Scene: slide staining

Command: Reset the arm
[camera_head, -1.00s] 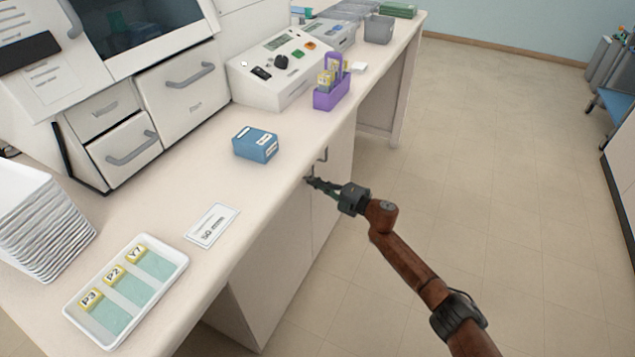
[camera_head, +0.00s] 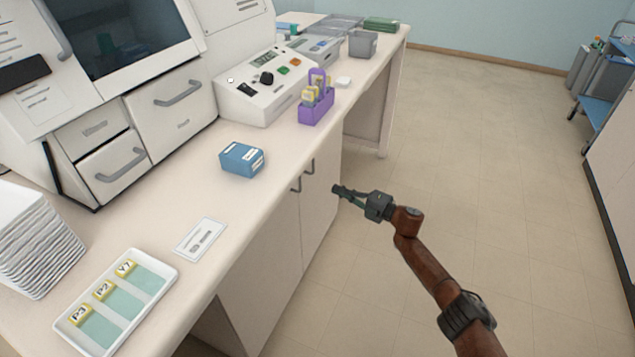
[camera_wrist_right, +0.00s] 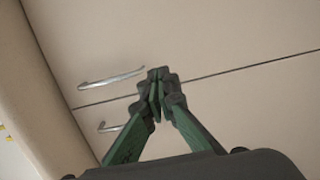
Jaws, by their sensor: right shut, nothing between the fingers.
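My right gripper (camera_head: 340,190) is shut and empty in the head view. It hangs in the air in front of the bench's cabinet doors, clear of the bench top. In the right wrist view its fingertips (camera_wrist_right: 158,78) meet, with the cabinet doors and their two handles behind. The brown right arm (camera_head: 430,265) comes in from the lower right. My left gripper does not show in either view.
The bench holds a white tray (camera_head: 66,322) with labelled slides, a label card (camera_head: 200,238), a blue box (camera_head: 241,159), a purple rack (camera_head: 318,113) with slides and a control unit (camera_head: 262,88). Open floor (camera_head: 480,150) lies to the right.

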